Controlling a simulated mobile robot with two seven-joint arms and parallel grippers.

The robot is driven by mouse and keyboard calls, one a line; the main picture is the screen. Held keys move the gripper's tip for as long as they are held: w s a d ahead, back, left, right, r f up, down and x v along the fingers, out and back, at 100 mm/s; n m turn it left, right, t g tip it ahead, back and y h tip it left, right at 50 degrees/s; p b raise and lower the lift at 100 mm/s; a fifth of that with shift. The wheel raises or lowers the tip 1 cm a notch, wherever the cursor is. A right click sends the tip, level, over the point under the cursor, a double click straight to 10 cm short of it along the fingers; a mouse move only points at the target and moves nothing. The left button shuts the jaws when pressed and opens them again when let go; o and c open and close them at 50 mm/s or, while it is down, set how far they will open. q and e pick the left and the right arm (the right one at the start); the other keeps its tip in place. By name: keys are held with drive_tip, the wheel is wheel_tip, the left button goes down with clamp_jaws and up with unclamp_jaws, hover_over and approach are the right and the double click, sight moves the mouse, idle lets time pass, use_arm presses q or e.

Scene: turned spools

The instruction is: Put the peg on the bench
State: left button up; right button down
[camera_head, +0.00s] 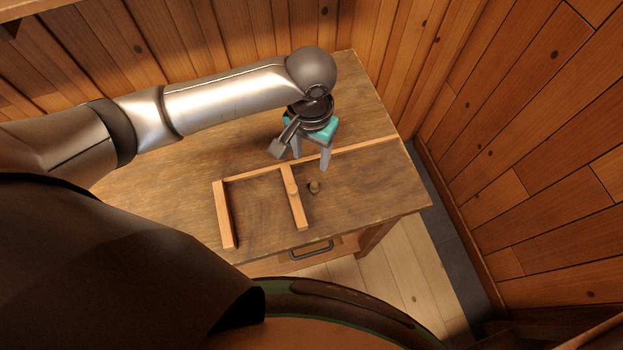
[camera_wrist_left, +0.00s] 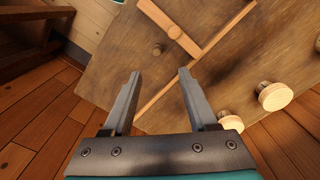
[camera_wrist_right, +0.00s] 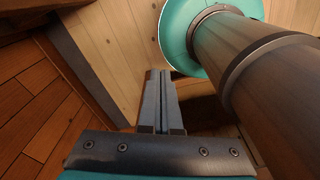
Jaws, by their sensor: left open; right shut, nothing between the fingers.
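The wooden bench (camera_head: 360,190) stands against the plank walls. A small dark brown, peg-like piece (camera_head: 314,186) is on its top, right of a short wooden strip; it also shows in the left wrist view (camera_wrist_left: 157,49). A paler round piece (camera_head: 292,187) sits on that strip; I cannot tell which of the two is the peg. My left gripper (camera_head: 302,160) is open and empty above the bench, behind both pieces. In the left wrist view its fingers (camera_wrist_left: 160,74) point toward the brown piece, apart from it. My right gripper (camera_wrist_right: 159,73) is shut and empty, away from the bench top.
Wooden strips (camera_head: 223,215) divide the bench top. Two pale-topped turned pieces (camera_wrist_left: 275,97) (camera_wrist_left: 231,123) show near the bench edge in the left wrist view; my arm seems to hide them in the head view. A drawer handle (camera_head: 311,250) is at the front. The front right top is clear.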

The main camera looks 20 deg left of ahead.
sight(314, 184)
use_arm(q)
wheel_tip(314, 184, down, 10)
drive_tip(key=shift+d+r+b, duration=0.15)
drive_tip(key=shift+r+b, duration=0.1)
drive_tip(key=shift+b, duration=0.45)
drive_tip(key=shift+w+d+f+b, duration=0.15)
drive_tip(key=shift+f+b, duration=0.1)
drive_tip(key=shift+f, duration=1.2)
drive_tip(key=shift+s+d+f+b, duration=0.1)
drive_tip(key=shift+f+b, duration=0.1)
drive_tip(key=shift+f, duration=1.25)
use_arm(e)
drive_tip(key=shift+w+d+f, duration=0.2)
drive_tip(key=shift+d+f, duration=0.05)
drive_tip(key=shift+f, duration=0.3)
drive_tip(key=shift+w+d+f, duration=0.15)
drive_tip(key=shift+d+f, duration=0.05)
drive_tip(key=shift+f, duration=0.3)
use_arm(q)
drive_tip(key=shift+c, duration=0.2)
clamp_jaws()
use_arm(e)
drive_tip(key=shift+d, duration=0.25)
